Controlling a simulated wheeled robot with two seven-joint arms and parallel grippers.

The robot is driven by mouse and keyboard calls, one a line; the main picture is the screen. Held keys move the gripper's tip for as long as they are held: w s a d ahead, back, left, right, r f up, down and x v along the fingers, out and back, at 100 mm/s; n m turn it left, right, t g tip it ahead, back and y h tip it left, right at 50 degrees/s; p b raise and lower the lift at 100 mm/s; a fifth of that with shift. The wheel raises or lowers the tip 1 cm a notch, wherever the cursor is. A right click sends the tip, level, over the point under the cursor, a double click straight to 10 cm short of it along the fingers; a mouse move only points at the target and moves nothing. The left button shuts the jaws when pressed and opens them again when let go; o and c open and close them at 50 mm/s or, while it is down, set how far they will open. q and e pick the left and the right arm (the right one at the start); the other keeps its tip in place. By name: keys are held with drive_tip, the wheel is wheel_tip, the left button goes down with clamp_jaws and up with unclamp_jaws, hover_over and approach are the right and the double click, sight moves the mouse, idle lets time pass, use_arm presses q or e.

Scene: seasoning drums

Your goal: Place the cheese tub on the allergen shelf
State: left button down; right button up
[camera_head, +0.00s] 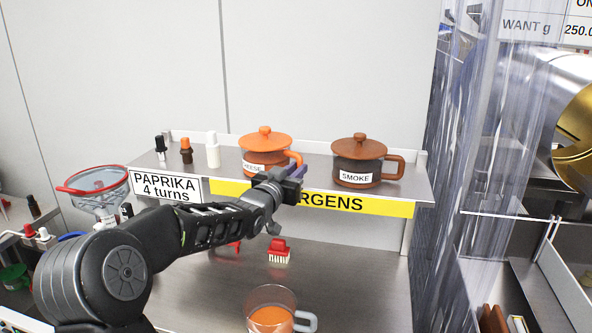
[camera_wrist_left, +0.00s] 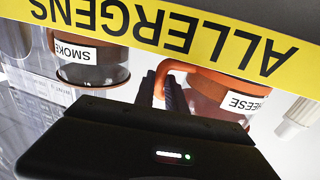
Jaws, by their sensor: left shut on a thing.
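The cheese tub (camera_head: 257,156) has an orange lid and a white label, and it is upright at the allergen shelf (camera_head: 318,172), over the yellow front strip. I cannot tell if its base touches the shelf. My left gripper (camera_head: 287,180) is shut on its orange handle at the shelf's front edge. The left wrist view, upside down, shows the gripper fingers (camera_wrist_left: 166,90) at the handle and part of the cheese tub (camera_wrist_left: 222,98). The gripper and forearm hide part of the strip's lettering. My right gripper is not in view.
The brown smoke tub (camera_head: 358,162) stands right of the cheese tub. A white bottle (camera_head: 212,149) and small dark and orange-brown bottles stand left. Below are a red brush (camera_head: 279,250) and a clear cup (camera_head: 270,312). A plastic strip curtain (camera_head: 480,180) hangs at right.

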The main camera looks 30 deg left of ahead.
use_arm(q)
drive_tip(key=shift+r, duration=0.1)
drive_tip(key=c, duration=1.8)
unclamp_jaws()
drive_tip(key=shift+f, duration=0.25)
drive_tip(key=shift+c, duration=0.2)
drive_tip(key=o, duration=0.5)
drive_tip(key=shift+r, duration=0.1)
drive_tip(key=shift+c, duration=0.2)
drive_tip(key=shift+r, duration=0.1)
drive_tip(key=s+d+b, duration=0.1)
drive_tip(key=s+b, duration=0.1)
drive_tip(key=s, duration=1)
drive_tip(key=shift+d, duration=0.35)
